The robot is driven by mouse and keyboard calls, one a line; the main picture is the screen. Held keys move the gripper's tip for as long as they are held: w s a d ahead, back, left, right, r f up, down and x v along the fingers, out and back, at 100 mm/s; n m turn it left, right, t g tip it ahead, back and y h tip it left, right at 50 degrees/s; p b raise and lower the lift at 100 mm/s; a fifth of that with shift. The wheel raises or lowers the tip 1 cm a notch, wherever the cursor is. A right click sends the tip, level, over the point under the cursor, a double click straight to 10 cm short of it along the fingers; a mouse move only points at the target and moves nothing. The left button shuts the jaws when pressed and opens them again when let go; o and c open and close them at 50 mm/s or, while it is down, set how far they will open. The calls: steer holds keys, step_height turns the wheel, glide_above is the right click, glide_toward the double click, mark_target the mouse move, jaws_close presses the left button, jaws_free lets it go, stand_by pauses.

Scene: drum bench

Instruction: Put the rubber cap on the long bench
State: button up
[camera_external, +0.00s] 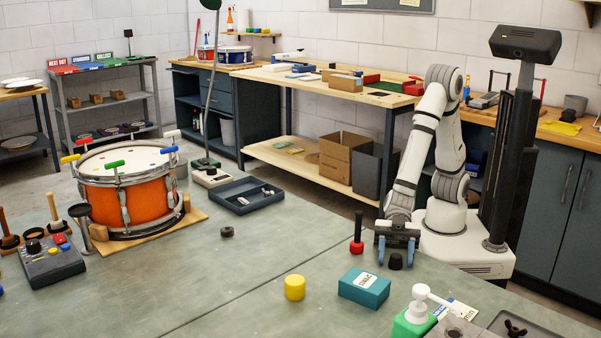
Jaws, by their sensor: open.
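A small black cap-like piece (396,262) stands on the grey-green table (330,240); it looks like the rubber cap. My gripper (396,252) points down over it, with its two blue fingers apart, one on each side of the piece. I cannot tell whether the fingers touch it. A second small dark piece, with a hole in its top (227,232), lies farther left on the same table. A long wooden-topped bench (290,78) stands behind, with boxes and tools on top; I cannot tell for sure that it is the long bench.
A yellow cylinder (295,288), a teal box (364,288) and a green pump bottle (415,316) are in front. A drum (130,200) and a dark tray (246,196) are at left. The table's middle is clear.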

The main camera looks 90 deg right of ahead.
mark_target(395, 249)
steer(key=shift+o, duration=0.4)
steer(key=v, duration=0.6)
steer(key=shift+d+r, duration=0.15)
steer(key=shift+d, duration=0.05)
steer(key=shift+a, duration=0.1)
steer(key=a+r+m+t, duration=0.1)
steer(key=t, duration=0.1)
steer(key=s+a+r+m+t+p, duration=0.1)
steer(key=a+t, duration=0.1)
steer(key=shift+r+m, duration=0.1)
steer(key=shift+m, duration=0.2)
steer(key=shift+s+a+r+m+t+h+p, duration=0.1)
steer(key=shift+s+a+m+t+h+p, duration=0.2)
steer(key=shift+m+t+h, duration=0.15)
steer(key=shift+s+m+t+h, duration=0.6)
steer(key=shift+m+t+h, duration=0.25)
steer(key=shift+t+h, duration=0.15)
steer(key=shift+s+d+f+m+t+h+p, duration=0.4)
steer(key=shift+s+f+m+t+h, duration=0.25)
steer(key=shift+h, duration=0.2)
steer(key=shift+d+f+x, duration=0.1)
steer(key=shift+f+x, duration=0.1)
steer(key=shift+x, duration=1.1)
steer(key=shift+d+f+x, duration=0.1)
steer(key=shift+f+x, duration=0.1)
steer(key=shift+x, duration=1.05)
steer(key=shift+d+f+x, duration=0.1)
steer(key=shift+f+x, duration=0.05)
steer(key=shift+x, duration=1.15)
steer(key=shift+c, duration=0.4)
